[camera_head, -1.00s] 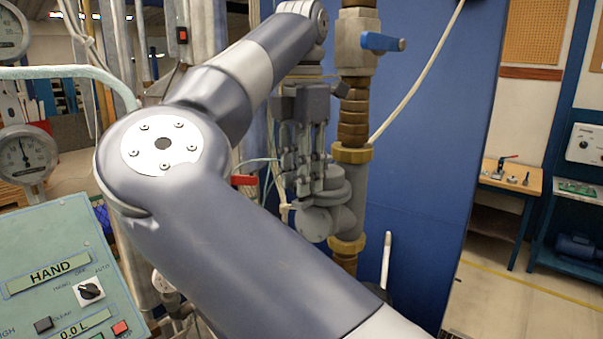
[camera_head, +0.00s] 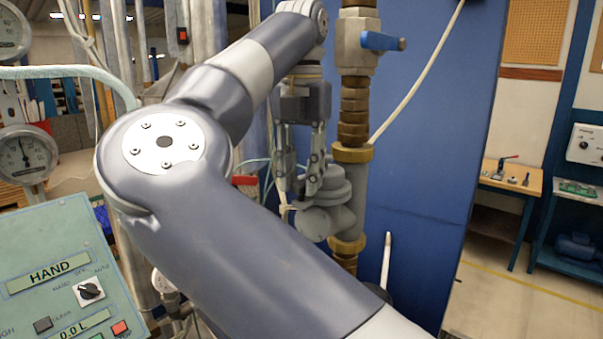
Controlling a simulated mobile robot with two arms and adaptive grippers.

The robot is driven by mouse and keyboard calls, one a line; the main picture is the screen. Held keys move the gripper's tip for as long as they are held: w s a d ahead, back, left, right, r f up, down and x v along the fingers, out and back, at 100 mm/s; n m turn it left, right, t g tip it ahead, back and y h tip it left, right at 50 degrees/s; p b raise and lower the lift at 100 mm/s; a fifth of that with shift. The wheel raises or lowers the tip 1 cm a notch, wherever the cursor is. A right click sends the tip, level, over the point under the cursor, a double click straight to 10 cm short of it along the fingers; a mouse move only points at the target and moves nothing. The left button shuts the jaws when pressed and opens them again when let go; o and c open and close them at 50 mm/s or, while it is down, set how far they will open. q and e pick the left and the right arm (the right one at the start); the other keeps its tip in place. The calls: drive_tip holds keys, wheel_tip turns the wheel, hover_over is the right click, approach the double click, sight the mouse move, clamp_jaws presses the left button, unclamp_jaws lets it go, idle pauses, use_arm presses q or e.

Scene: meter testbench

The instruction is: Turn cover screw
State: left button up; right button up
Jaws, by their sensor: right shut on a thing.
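My right gripper (camera_head: 302,192) reaches down from my arm at the top of the picture. Its fingers point down and are closed at the left side of the grey meter's round cover. The grey meter (camera_head: 337,213) sits in the vertical pipe between brass fittings. The cover screw is hidden by the fingers, and the gripper appears shut on it. My left gripper is not in view.
A brass pipe (camera_head: 353,110) with a blue-handled valve (camera_head: 382,41) rises just right of the gripper. A blue panel (camera_head: 430,150) stands behind it. A green control box (camera_head: 50,265) and gauges (camera_head: 25,155) are at the left.

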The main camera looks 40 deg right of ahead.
sight(301, 182)
idle(0.3)
drive_tip(key=o, duration=1.1)
drive_tip(key=shift+c, duration=0.2)
wheel_tip(301, 182, up, 12)
idle(0.4)
